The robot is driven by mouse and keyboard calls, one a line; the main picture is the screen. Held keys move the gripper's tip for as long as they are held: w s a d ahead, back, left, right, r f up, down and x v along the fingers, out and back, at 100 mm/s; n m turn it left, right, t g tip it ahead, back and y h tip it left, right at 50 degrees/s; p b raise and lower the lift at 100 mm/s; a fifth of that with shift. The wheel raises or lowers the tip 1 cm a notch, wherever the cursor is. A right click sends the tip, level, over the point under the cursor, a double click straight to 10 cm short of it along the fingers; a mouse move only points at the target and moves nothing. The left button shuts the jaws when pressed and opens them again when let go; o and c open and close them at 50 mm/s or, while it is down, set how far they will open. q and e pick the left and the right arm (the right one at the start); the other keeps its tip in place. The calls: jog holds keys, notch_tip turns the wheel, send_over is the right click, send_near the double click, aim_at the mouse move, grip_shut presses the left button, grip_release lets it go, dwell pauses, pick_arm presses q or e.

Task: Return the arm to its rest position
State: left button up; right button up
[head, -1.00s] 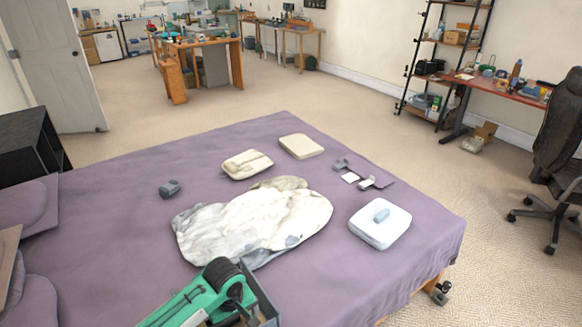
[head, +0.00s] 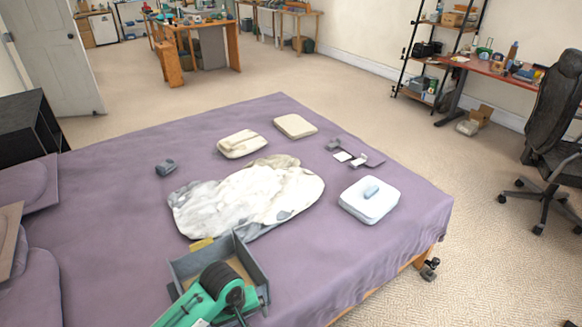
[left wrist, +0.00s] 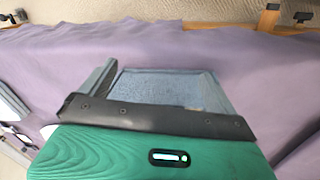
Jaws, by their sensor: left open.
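My left arm comes in at the bottom of the head view, green with a black round joint (head: 222,284). It lies in front of a grey open box (head: 252,262) on the purple-covered bed. In the left wrist view my left gripper (left wrist: 160,75) is open beyond the green wrist housing and black bar. A blue-grey surface shows between its grey side parts; I cannot tell whether it belongs to the box. Nothing is seen clamped. In the head view the gripper's fingers are hidden or hard to make out. My right gripper is out of view.
The purple bed (head: 110,225) holds a crumpled white cloth (head: 245,195), a white case (head: 369,205), two beige packs (head: 241,144) (head: 295,126) and a small dark object (head: 165,167). Pillows lie at left. Open floor lies beyond; an office chair (head: 555,120) stands right.

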pick_arm(q)
jog(key=s+a+r+m+t+y, duration=0.1)
jog(key=s+a+r+m+t, duration=0.15)
jog(key=s+a, duration=0.45)
jog(key=s+a+r+m+t, duration=0.15)
jog(key=s+a+m, duration=0.25)
jog(key=s, duration=0.7)
notch_tip(320, 180, down, 28)
jog(key=g+p, duration=0.1)
jog(key=g, duration=0.1)
jog(key=s+a+f+g+p, duration=0.1)
jog(key=s+a+f, duration=0.2)
jog(key=s+f, duration=1.6)
jog(key=shift+s+f+g, duration=0.3)
jog(key=shift+s, duration=0.25)
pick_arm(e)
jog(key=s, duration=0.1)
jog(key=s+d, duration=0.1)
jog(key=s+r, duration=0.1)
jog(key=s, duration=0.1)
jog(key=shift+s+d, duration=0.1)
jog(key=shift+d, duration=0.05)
